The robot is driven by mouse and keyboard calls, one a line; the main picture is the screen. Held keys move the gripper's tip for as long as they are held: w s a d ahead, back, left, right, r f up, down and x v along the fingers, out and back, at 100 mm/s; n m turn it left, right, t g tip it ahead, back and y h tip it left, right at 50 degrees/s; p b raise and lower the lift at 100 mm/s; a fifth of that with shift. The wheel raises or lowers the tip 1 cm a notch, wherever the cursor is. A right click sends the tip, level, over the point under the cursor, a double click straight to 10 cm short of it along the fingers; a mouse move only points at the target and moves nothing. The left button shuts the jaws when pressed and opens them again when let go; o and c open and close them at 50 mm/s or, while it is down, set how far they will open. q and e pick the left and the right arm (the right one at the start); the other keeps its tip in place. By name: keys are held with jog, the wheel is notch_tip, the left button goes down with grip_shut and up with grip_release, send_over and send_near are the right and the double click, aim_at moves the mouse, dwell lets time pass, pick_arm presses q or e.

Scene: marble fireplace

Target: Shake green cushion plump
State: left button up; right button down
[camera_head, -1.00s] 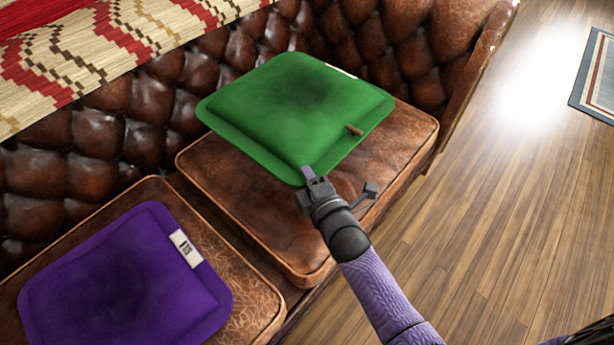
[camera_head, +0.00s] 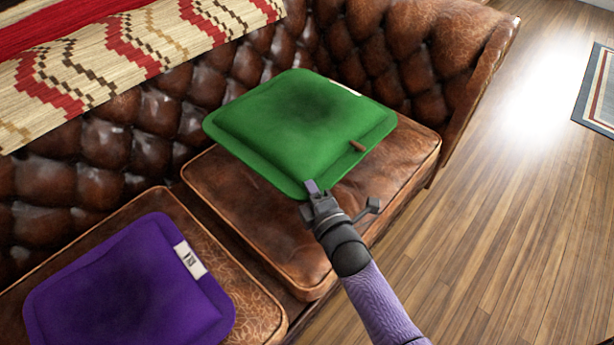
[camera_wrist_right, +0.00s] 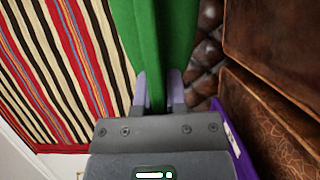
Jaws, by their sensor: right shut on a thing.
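The green cushion (camera_head: 300,125) is square, with a dark patch in its middle and a white label on its far edge. It overlaps the right seat of the brown leather sofa in the head view; the gap beneath it is hard to judge. My right gripper (camera_head: 314,194) is shut on its near corner. In the right wrist view the green cushion (camera_wrist_right: 155,35) stretches away between the two fingers of the gripper (camera_wrist_right: 158,90). A small brown piece (camera_head: 357,146) shows at the cushion's right edge. My left gripper is not in view.
A purple cushion (camera_head: 130,290) with a white label lies on the left seat. The tufted sofa back (camera_head: 180,110) carries a patterned blanket (camera_head: 110,60). Clear wooden floor (camera_head: 500,230) lies at the right, with a rug (camera_head: 598,95) at its edge.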

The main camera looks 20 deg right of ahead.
notch_tip(320, 180, up, 9)
jog(key=p, duration=0.7)
notch_tip(320, 180, down, 9)
jog(key=b, duration=0.7)
jog(key=shift+f+b, duration=0.15)
jog(key=shift+b, duration=0.2)
pick_arm(q)
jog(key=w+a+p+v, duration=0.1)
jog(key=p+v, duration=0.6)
jog(key=p, duration=0.1)
pick_arm(e)
notch_tip(320, 180, up, 9)
jog(key=shift+r, duration=0.15)
notch_tip(320, 180, down, 9)
jog(key=b, duration=0.7)
jog(key=shift+b, duration=0.4)
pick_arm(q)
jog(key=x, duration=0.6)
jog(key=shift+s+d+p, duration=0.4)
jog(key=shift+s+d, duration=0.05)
pick_arm(e)
jog(key=shift+r, duration=0.5)
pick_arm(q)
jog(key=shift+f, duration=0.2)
pick_arm(e)
jog(key=shift+f, duration=0.1)
